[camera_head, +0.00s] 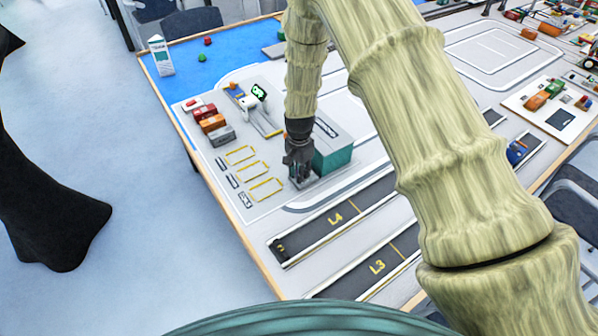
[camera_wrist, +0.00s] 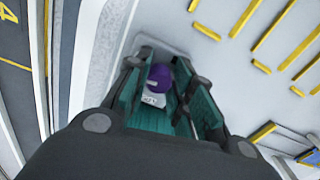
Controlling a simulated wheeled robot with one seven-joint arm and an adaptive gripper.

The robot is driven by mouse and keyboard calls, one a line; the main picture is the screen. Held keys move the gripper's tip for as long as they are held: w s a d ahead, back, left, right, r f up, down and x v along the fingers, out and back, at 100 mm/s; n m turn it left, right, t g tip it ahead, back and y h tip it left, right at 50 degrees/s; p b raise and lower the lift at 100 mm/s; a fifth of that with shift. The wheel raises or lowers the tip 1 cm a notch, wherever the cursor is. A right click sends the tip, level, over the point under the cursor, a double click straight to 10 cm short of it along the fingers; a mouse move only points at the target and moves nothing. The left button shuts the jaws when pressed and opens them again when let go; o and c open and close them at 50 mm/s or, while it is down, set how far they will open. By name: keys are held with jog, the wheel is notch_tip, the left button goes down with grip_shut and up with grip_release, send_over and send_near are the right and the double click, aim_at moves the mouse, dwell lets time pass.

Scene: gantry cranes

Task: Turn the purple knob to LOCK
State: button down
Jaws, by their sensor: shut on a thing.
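The purple knob (camera_wrist: 159,76) shows in the wrist view between the fingers of my gripper (camera_wrist: 165,85), which is shut on it. A small white patch with dark marks lies just below the knob; its lettering is too small to read. In the head view my gripper (camera_head: 300,172) points down at the front left of a teal box (camera_head: 334,158) on the grey board. The knob is hidden there behind the gripper, and which way it points cannot be told.
Small red, orange and grey containers (camera_head: 211,124) stand left of my gripper, near yellow outlined slots (camera_head: 252,170). Dark lanes marked L4 (camera_head: 336,219) and L3 (camera_head: 377,267) lie in front. A white carton (camera_head: 160,56) stands at the table's far left corner.

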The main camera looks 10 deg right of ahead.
jog(key=n+b, duration=0.1)
jog(key=n, duration=0.3)
jog(key=shift+d+n, duration=0.1)
jog(key=shift+n, duration=0.2)
jog(key=n+b, duration=0.1)
jog(key=n, duration=0.2)
jog(key=shift+n, duration=0.3)
jog(key=n, duration=0.4)
jog(key=shift+d+b, duration=0.1)
jog(key=shift+b, duration=0.2)
jog(key=shift+d+n, duration=0.1)
jog(key=shift+n, duration=1.9)
jog(key=c, duration=1.2)
grip_release()
jog(key=shift+c, duration=0.2)
jog(key=shift+r, duration=0.1)
